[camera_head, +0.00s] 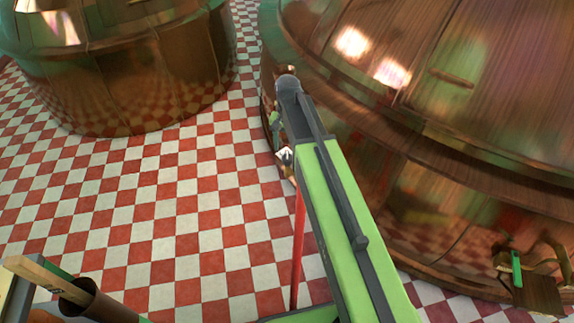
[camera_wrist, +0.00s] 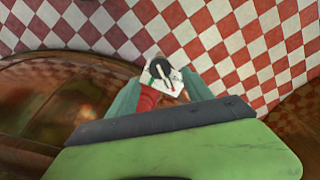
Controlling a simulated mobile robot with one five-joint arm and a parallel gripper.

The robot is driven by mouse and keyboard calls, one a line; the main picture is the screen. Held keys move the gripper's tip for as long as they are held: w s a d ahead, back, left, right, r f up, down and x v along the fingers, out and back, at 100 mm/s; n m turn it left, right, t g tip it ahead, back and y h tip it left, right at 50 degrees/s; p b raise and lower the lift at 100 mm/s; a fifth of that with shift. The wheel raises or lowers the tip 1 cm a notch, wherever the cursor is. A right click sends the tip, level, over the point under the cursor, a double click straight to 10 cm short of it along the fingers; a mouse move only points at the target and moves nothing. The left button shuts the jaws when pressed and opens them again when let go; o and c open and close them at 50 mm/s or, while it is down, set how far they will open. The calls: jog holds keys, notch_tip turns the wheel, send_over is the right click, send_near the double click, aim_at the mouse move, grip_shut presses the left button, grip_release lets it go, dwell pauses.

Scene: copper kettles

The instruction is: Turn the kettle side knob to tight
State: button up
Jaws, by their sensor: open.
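The large copper kettle (camera_head: 440,150) fills the right of the head view; its curved side also shows at the left of the wrist view (camera_wrist: 40,105). A small white plate (camera_wrist: 163,76) with a dark patch and a pale pointer-like strip shows between my finger ends, with a red part (camera_wrist: 147,97) beside it. It looks like the side knob and its dial, but the markings are too small to read. My gripper (camera_wrist: 161,82) is open around this spot; I cannot tell if it touches.
A second copper kettle (camera_head: 120,60) stands at the upper left. A bracket with a green part (camera_head: 516,268) sticks out low on the large kettle. The red-and-white checked floor (camera_head: 170,210) between the kettles is clear.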

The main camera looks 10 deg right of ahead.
aim_at(287, 157)
notch_tip(287, 157, down, 6)
jog(key=b, duration=0.4)
jog(key=shift+r, duration=0.25)
jog(key=shift+r, duration=0.15)
grip_shut()
